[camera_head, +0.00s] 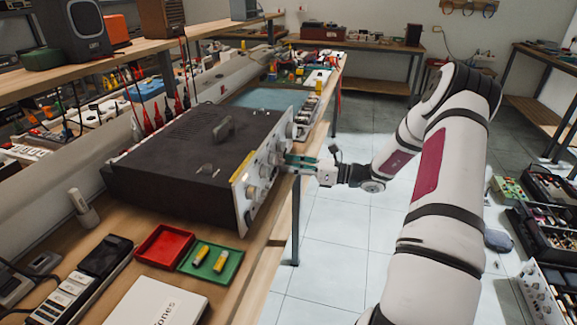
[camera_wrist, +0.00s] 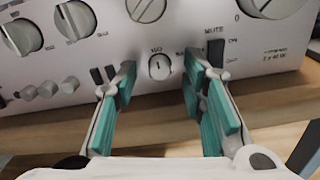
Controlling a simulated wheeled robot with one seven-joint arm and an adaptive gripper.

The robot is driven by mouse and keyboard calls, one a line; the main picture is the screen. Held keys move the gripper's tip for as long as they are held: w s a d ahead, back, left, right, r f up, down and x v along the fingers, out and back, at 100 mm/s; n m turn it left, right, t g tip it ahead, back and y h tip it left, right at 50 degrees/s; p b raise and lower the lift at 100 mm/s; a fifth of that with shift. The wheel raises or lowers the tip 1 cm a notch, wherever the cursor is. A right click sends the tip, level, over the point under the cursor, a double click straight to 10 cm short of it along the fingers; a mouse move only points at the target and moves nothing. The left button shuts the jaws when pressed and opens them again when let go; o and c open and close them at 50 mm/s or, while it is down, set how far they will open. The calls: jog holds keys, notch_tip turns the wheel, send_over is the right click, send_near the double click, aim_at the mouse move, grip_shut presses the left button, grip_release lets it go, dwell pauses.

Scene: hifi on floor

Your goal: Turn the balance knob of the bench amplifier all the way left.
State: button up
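The bench amplifier (camera_head: 200,165) is a dark box with a pale front panel, standing on the wooden bench in the head view. Its panel (camera_wrist: 120,70) fills the top of the wrist view. A small round knob (camera_wrist: 159,67) with a dark pointer line, roughly upright, sits between my fingertips; its label is too small to read surely. My gripper (camera_wrist: 158,85) is open, with teal finger pads on either side of this knob and visible gaps to it. In the head view my gripper (camera_head: 300,160) is at the panel's right part.
Larger knobs (camera_wrist: 75,20) line the panel above and left. Small hexagonal knobs (camera_wrist: 48,88) sit lower left, and a dark switch marked MUTE (camera_wrist: 215,52) is close to the right finger. A green tray (camera_head: 212,262) and red tray (camera_head: 163,246) lie on the bench.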

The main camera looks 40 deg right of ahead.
jog(key=shift+w+a, duration=0.25)
jog(key=shift+w, duration=0.1)
grip_shut()
